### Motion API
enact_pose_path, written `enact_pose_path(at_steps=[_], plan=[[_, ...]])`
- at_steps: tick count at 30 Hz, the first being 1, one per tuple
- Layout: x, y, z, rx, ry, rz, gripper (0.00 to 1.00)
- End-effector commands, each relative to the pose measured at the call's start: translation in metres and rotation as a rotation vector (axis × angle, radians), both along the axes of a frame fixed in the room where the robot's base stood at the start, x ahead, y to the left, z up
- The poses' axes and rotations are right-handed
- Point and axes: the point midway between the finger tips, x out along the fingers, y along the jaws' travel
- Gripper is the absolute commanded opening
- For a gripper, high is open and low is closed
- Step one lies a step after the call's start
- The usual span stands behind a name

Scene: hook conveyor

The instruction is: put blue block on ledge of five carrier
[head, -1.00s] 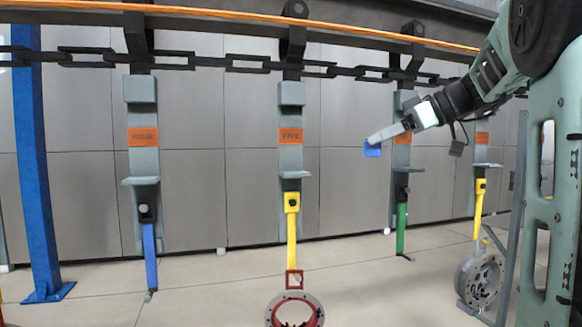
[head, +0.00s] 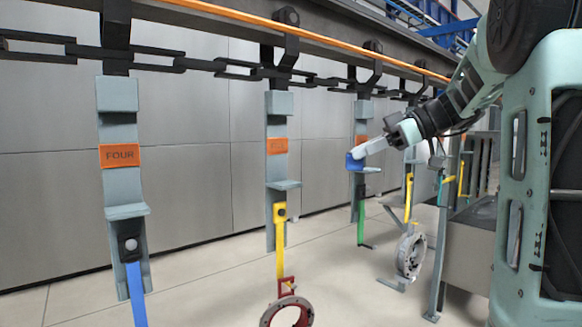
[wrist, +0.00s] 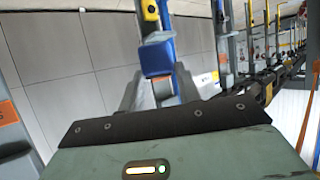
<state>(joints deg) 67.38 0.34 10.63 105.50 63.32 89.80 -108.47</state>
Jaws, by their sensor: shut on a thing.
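The blue block (head: 354,162) is held at the tip of my gripper (head: 362,152), in mid-air right of the middle carrier in the head view. In the wrist view the blue block (wrist: 157,57) sits between the two fingers of my gripper (wrist: 155,85). The five carrier (head: 279,170) hangs from the chain; its orange plate is seen at a slant and is hard to read now. Its ledge (head: 286,185) is a bare grey shelf below the plate. The block is apart from this ledge, to its right.
The FOUR carrier (head: 120,180) hangs at left with an empty ledge and a blue bar. Another carrier (head: 360,205) with a green bar hangs behind my gripper. A yellow bar (head: 280,245) and a red ring (head: 286,309) hang below the five carrier. A grey flanged ring (head: 410,255) is at right.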

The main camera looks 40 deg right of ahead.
Motion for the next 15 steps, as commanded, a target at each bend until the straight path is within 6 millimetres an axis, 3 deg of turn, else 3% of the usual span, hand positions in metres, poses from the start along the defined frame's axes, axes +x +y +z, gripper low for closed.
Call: enact_pose_path(at_steps=[1,15], plan=[[0.01,0.01,0.007,0.003,0.0,0.005,0.1],[0.094,0.082,0.005,0.003,0.001,0.001,0.1]])
